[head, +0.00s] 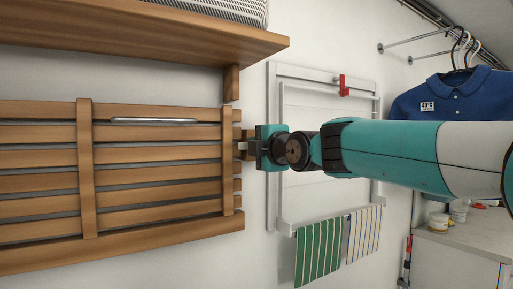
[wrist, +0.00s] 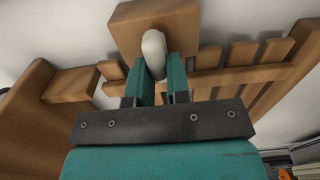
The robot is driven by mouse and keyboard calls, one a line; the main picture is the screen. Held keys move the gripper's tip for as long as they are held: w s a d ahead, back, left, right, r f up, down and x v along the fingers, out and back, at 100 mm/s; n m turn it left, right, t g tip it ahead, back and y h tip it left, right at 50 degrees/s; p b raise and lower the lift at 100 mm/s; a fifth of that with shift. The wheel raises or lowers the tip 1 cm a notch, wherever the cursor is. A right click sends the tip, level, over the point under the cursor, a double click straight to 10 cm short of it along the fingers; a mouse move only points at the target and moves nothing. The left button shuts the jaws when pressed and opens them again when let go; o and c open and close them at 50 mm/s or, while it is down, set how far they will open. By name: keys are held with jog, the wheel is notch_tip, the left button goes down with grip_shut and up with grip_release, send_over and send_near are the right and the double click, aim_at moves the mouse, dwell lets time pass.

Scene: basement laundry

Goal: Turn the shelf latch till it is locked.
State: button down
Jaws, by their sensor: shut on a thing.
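The slatted wooden shelf (head: 85,185) is folded up flat against the wall in the head view; its slats also show in the wrist view (wrist: 235,75). The shelf latch (wrist: 154,50) is a pale, rounded, elongated piece on a wooden block (wrist: 183,20), its long side roughly upright in the wrist view. My gripper (wrist: 161,75) is shut on the latch, one teal finger on each side. In the head view my gripper (head: 247,146) is at the shelf's right edge and hides the latch. I cannot tell whether the latch is locked.
A fixed wooden shelf (head: 150,35) juts out above. Right of my gripper, a white wall rack (head: 273,105) carries a red catch (head: 343,86) and striped cloths (head: 318,250). A blue shirt (head: 450,97) hangs beyond my arm, above a counter (head: 470,238).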

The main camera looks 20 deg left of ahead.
jog(key=c, duration=1.1)
grip_release()
jog(key=b+v, duration=0.6)
jog(key=v, duration=1.1)
jog(key=shift+s+d+b, duration=0.15)
jog(key=shift+d+b, duration=0.05)
jog(key=shift+b, duration=0.15)
jog(key=s+d+f+m+g+h+p, duration=0.55)
jog(key=s+d+f+m, duration=0.35)
jog(key=d+f+m, duration=0.4)
jog(key=s+d+f+m+g+h, duration=0.1)
jog(key=s+d+f+m+g, duration=0.1)
jog(key=s, duration=0.3)
jog(key=s+d+f+m+g+h+p, duration=0.1)
jog(key=s+d+f+m+g, duration=0.1)
jog(key=s+d+f+m, duration=0.1)
jog(key=s+d+f+m+g+h+p, duration=0.1)
jog(key=s+d+f+m+g, duration=0.1)
jog(key=s+f, duration=0.3)
jog(key=shift+s+d+m+g+h, duration=0.2)
jog(key=shift+s+d, duration=0.1)
jog(key=shift+s, duration=0.3)
jog(key=shift+s+d+m+g+h, duration=0.15)
jog(key=shift+s+d, duration=0.1)
jog(key=shift+s, duration=0.4)
